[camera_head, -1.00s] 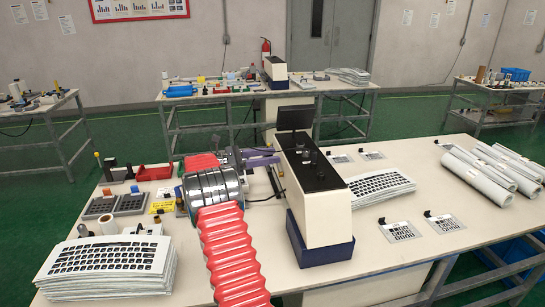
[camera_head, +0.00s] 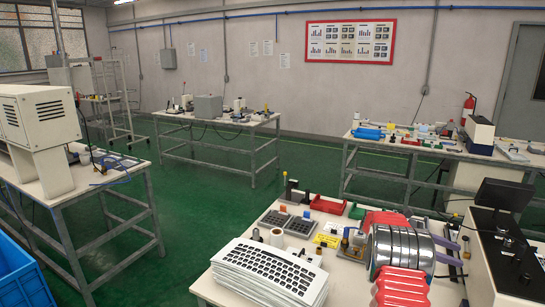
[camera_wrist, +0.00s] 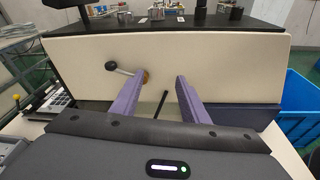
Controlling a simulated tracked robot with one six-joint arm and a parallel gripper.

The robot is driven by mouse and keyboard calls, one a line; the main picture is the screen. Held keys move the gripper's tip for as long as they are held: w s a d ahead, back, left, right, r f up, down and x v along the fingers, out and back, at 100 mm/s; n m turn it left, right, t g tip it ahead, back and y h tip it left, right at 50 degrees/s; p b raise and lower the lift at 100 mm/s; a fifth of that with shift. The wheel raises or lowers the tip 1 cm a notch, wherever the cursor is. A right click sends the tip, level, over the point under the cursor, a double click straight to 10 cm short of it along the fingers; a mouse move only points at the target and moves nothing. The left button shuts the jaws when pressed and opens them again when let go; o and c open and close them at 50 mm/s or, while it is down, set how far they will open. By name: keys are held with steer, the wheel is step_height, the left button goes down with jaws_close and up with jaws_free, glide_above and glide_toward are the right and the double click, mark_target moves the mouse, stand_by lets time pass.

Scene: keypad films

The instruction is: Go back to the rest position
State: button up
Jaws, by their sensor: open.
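My gripper (camera_wrist: 153,88) shows in the wrist view with its two purple fingers apart and nothing between them. It faces the cream side of a bench machine (camera_wrist: 220,65) with a black top. A lever with a black knob (camera_wrist: 112,66) sticks out of that side, close to the left finger; whether they touch I cannot tell. In the head view my gripper (camera_head: 451,243) is partly hidden at the right, beside the machine (camera_head: 482,272), which the picture edge cuts off. My red-sleeved arm reaches over the table there.
A stack of keypad films (camera_head: 270,272) lies on the table's left front part. Black trays (camera_head: 287,222), a yellow label (camera_head: 326,240) and red bins (camera_head: 328,204) sit behind it. A blue crate (camera_wrist: 298,108) stands at the right in the wrist view. Green floor (camera_head: 165,220) is open at left.

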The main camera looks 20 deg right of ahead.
steer(key=s+a+f+m+t+y, duration=0.25)
steer(key=a+f+y, duration=0.2)
steer(key=a, duration=0.45)
steer(key=a+r+m+t+y, duration=0.3)
steer(key=a+m+t, duration=0.2)
steer(key=a, duration=1.7)
steer(key=s+a+r+t+y, duration=0.1)
steer(key=s+a+r+t, duration=0.1)
steer(key=a, duration=0.7)
steer(key=s+a+r+t+y, duration=0.2)
steer(key=s+a+r, duration=0.3)
steer(key=a, duration=0.4)
steer(key=s+a+r+t+y, duration=0.1)
steer(key=s+a+r+t, duration=0.2)
steer(key=a, duration=0.6)
steer(key=shift+s+a+r+t, duration=0.4)
steer(key=shift+s+t, duration=0.15)
steer(key=shift+s, duration=0.55)
steer(key=shift+y, duration=0.25)
steer(key=shift+c, duration=0.3)
